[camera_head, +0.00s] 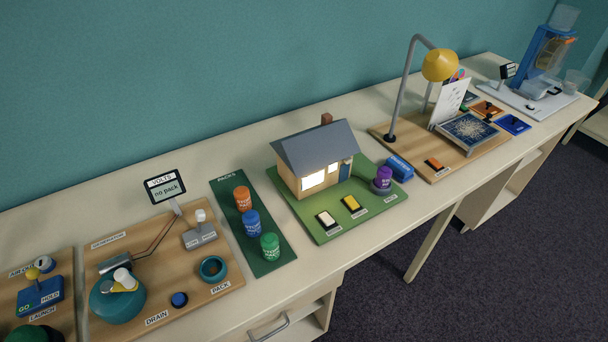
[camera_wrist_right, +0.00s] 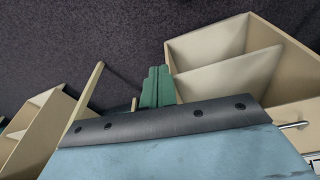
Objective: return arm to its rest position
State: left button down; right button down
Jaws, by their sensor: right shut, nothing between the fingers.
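No arm or gripper of mine shows in the head view. In the right wrist view, the green fingers of my right gripper (camera_wrist_right: 157,87) are together, with nothing between them. They point out past the dark edge of my own light blue wrist part, over dark carpet and beside open desk shelving (camera_wrist_right: 225,62). My left gripper is in neither view.
The long desk carries a model house (camera_head: 318,160), a dark green strip (camera_head: 262,262) with three cylinders, a generator board (camera_head: 215,283), a yellow lamp (camera_head: 439,65) and a blue machine (camera_head: 549,55). Dark carpet (camera_head: 480,270) in front of the desk is clear.

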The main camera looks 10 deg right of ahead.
jog(key=s+d+f+b, duration=0.1)
jog(key=s+f+b, duration=0.2)
jog(key=s+f, duration=0.4)
jog(key=s+d+f+g+b, duration=0.1)
jog(key=s+f+b, duration=0.2)
jog(key=s+f, duration=0.5)
notch_tip(320, 180, down, 6)
jog(key=shift+s+d+r, duration=0.2)
jog(key=shift+s+d, duration=0.1)
jog(key=shift+d, duration=0.1)
